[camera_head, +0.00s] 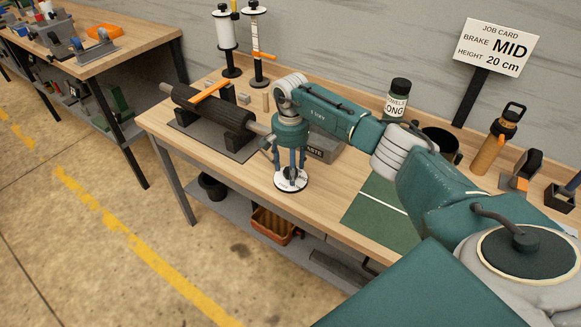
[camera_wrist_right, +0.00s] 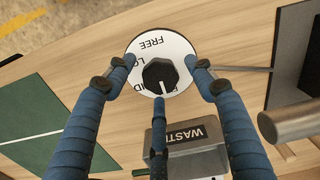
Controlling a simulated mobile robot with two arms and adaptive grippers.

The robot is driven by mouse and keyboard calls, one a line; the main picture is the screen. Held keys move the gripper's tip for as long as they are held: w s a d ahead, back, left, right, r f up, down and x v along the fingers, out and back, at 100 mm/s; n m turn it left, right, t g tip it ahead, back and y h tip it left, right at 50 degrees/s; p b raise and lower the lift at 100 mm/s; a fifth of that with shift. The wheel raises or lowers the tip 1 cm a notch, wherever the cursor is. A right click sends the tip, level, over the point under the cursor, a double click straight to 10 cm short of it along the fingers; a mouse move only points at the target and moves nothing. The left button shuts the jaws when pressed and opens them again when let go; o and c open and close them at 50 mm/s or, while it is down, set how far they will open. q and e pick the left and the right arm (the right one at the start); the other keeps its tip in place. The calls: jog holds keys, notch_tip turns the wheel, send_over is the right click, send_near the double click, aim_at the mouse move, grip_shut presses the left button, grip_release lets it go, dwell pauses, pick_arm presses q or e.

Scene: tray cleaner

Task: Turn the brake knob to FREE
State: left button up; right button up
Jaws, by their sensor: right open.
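The brake knob (camera_wrist_right: 160,76) is black and sits on a round white dial (camera_wrist_right: 150,48) with printed words; FREE reads upside down near the dial's top in the wrist view, and parts of other words show. I cannot tell which word the knob points to. In the head view the dial (camera_head: 291,184) lies at the table's front edge, and the knob is mostly hidden by my fingers. My right gripper (camera_head: 290,168) points down above the dial. Its three blue fingers (camera_wrist_right: 157,88) are spread open around the knob, with no clear contact. My left gripper is not in view.
A dark roller (camera_head: 213,110) with an orange-handled tool (camera_head: 209,91) lies left of my gripper. A grey WASTE box (camera_wrist_right: 186,148) stands close behind the dial. A green mat (camera_head: 375,215) lies to the right. The job card (camera_head: 495,47) reads BRAKE MID, HEIGHT 20 cm.

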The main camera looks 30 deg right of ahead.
jog(key=c, duration=1.1)
